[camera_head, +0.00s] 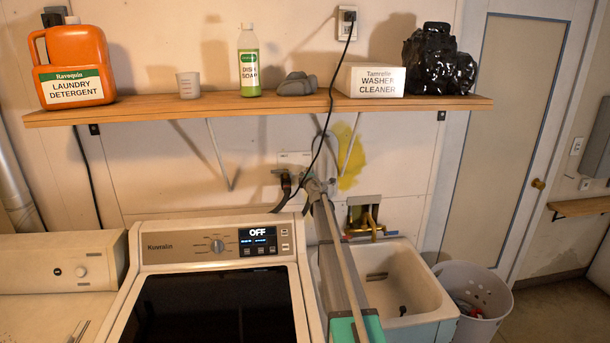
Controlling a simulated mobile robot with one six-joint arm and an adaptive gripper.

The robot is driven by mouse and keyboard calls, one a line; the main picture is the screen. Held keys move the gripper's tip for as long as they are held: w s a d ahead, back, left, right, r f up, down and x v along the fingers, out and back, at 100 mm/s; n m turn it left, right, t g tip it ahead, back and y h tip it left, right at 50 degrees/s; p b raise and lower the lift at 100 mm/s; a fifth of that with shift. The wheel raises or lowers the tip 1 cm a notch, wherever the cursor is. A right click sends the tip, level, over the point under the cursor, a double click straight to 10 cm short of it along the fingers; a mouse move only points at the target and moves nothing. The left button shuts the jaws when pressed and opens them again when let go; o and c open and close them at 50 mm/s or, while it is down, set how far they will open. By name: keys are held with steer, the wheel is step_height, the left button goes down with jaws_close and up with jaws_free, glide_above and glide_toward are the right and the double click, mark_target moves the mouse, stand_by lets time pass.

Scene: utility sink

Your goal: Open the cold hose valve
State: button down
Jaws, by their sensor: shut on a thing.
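A pale valve plate (294,157) is on the wall below the shelf, behind the washer. A hose valve (280,171) with a dark hose (286,186) shows at its left side. My gripper (314,186) is at the wall just right of this valve, at the far end of my arm, which reaches up from the bottom of the view. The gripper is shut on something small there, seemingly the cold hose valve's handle. My gripper and arm hide most of that valve, so its handle angle cannot be told.
A shelf (270,107) with bottles and boxes runs above my gripper. A black cord (331,95) hangs from the outlet, passing close to the gripper. The washer (205,245) is at left; the utility sink (425,290) with a brass faucet (372,223) is at right.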

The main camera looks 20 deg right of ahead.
steer(key=n+y, duration=0.2)
steer(key=y, duration=0.1)
steer(key=d+n+y, duration=0.1)
steer(key=y, duration=0.2)
steer(key=s+n+y, duration=0.1)
steer(key=n+y, duration=0.1)
steer(key=shift+d+n+g+y, duration=0.3)
steer(key=shift+g+y, duration=0.1)
steer(key=shift+s+d+f+n+g+y, duration=0.1)
steer(key=shift+n+g+y, duration=0.2)
steer(key=shift+n+y, duration=0.3)
steer(key=shift+s+d+n+g+y, duration=0.1)
steer(key=shift+n+g+y, duration=0.25)
steer(key=shift+y, duration=0.35)
steer(key=c, duration=0.7)
jaws_free()
steer(key=shift+d, duration=0.1)
steer(key=shift+v, duration=5.95)
